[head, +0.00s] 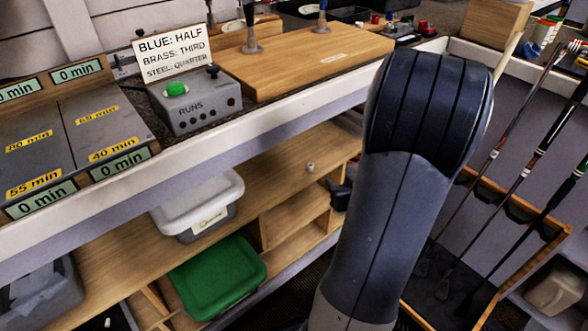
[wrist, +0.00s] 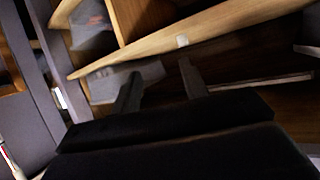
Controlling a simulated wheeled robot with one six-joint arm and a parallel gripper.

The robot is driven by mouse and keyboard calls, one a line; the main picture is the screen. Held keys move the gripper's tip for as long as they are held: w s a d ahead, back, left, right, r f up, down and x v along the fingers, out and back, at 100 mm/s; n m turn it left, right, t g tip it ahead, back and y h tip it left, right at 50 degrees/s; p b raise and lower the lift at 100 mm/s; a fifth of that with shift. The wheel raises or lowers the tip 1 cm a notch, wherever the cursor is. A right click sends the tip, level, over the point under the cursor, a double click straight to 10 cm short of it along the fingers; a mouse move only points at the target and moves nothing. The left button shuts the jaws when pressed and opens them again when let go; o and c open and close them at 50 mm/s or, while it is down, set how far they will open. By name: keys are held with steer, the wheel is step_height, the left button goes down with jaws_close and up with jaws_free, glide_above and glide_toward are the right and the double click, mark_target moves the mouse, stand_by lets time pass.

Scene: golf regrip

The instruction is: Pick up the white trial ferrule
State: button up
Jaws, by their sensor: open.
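A small whitish piece, likely the white trial ferrule (head: 310,167), stands on the wooden shelf under the bench in the head view. In the wrist view a small pale piece (wrist: 182,41), which looks like the same one, is near the edge of a wooden board, beyond the right fingertip. My gripper (wrist: 160,68) is open, with nothing between its two dark fingers, and is apart from the piece. In the head view my gripper is hidden; only my arm shows. The wrist view is blurred.
The wooden shelf (head: 275,176) lies below the bench's white edge (head: 290,97). A rack of golf clubs (head: 520,170) stands right of my arm. Shelf around the piece is clear.

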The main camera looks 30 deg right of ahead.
steer(key=w+a+n+y, duration=0.1)
steer(key=a+n, duration=0.1)
steer(key=a, duration=0.1)
steer(key=t+b, duration=0.1)
steer(key=b, duration=0.1)
glide_toward(312, 168)
steer(key=w, duration=0.2)
steer(key=b+x, duration=0.1)
steer(key=x, duration=0.4)
steer(key=shift+d+f+b, duration=0.2)
steer(key=shift+f+b, duration=0.15)
steer(key=shift+f, duration=0.15)
steer(key=shift+w+d+f, duration=0.1)
steer(key=shift+w+d, duration=0.05)
steer(key=shift+w, duration=0.3)
steer(key=shift+c, duration=0.5)
jaws_close()
